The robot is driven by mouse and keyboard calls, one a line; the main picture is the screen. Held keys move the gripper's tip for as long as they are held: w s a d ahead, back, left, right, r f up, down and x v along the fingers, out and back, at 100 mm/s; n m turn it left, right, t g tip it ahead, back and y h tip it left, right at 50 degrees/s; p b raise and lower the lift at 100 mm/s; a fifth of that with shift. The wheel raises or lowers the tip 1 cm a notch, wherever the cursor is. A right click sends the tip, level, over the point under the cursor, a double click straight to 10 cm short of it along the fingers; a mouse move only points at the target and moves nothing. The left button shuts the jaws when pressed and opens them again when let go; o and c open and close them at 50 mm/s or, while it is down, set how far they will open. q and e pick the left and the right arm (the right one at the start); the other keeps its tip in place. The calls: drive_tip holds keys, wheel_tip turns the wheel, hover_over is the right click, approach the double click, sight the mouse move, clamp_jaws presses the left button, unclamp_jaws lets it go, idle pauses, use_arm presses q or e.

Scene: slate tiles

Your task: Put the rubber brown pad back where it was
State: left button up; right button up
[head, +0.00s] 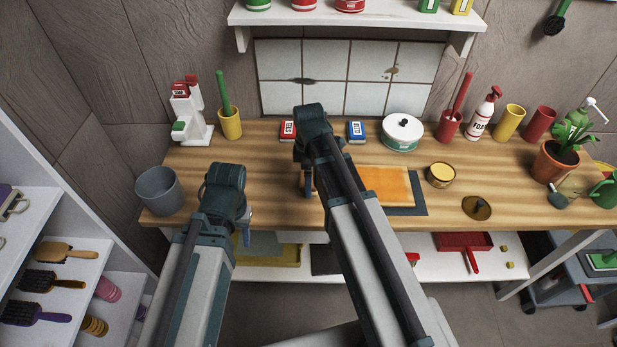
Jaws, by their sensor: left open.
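An orange-brown rectangular pad (384,184) lies on a larger dark mat (419,196) on the wooden worktop; I cannot tell from its look whether it is rubber. My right arm crosses over its left side and hides part of it. My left gripper (244,231) is at the worktop's front edge, left of the pad; it is open, with nothing visible in it and its fingers partly hidden by the arm. My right gripper (308,184) points down over the worktop, left of the pad. The arm covers much of it, so its jaws are unclear.
A grey bucket (160,190) stands at the worktop's left end. A lower shelf holds a yellow tray (284,256) and red dustpan (462,242).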

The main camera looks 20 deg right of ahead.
wheel_tip(320, 180, up, 12)
drive_tip(key=p, duration=1.1)
drive_tip(key=s+a+m+h, duration=0.1)
drive_tip(key=s+a+m, duration=0.9)
drive_tip(key=s, duration=0.4)
drive_tip(key=shift+s+a+f+m, duration=0.15)
drive_tip(key=shift+a+m, duration=0.1)
drive_tip(key=shift+m, duration=0.25)
